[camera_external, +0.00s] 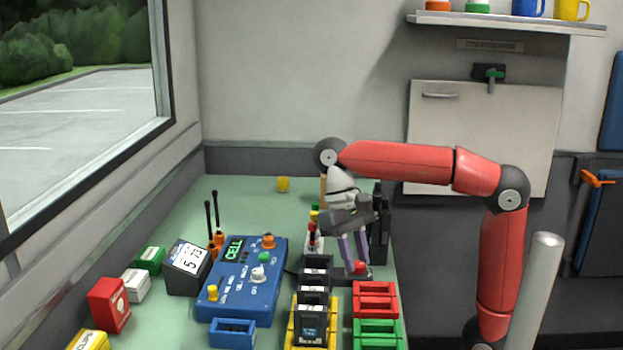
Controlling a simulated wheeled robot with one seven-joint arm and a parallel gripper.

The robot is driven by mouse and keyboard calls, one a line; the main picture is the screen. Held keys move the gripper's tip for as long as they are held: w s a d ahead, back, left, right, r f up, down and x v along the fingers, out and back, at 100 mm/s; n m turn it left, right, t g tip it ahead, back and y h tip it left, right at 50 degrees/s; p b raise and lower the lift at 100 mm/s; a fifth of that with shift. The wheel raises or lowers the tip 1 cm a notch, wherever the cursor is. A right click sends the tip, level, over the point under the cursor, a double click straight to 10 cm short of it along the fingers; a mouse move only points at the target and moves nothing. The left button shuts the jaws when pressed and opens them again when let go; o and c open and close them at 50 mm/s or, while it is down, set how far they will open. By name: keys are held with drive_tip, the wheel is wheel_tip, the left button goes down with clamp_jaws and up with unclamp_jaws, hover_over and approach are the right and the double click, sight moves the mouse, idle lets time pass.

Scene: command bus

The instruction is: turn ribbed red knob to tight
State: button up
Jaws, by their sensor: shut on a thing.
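The red knob (360,268) sits low on a small dark base at the right side of the green table, just behind the red rack. My gripper (354,263) points down over it, with a finger at each side of the knob. The fingers are shut on the knob and partly cover it. The ribs and any tight mark are too small to make out.
A red rack (376,286) and a green rack (393,340) stand in front of the knob. Black radios stand in a yellow rack (291,330) to the left, near a blue panel (226,302). The table's (240,197) back left is mostly clear.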

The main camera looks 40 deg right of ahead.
idle(0.3)
drive_tip(key=o, duration=1)
drive_tip(key=shift+r, duration=0.1)
drive_tip(key=shift+w+r, duration=0.2)
drive_tip(key=shift+r, duration=0.05)
drive_tip(key=w, duration=1.2)
drive_tip(key=shift+d+r, duration=0.2)
drive_tip(key=shift+d, duration=0.05)
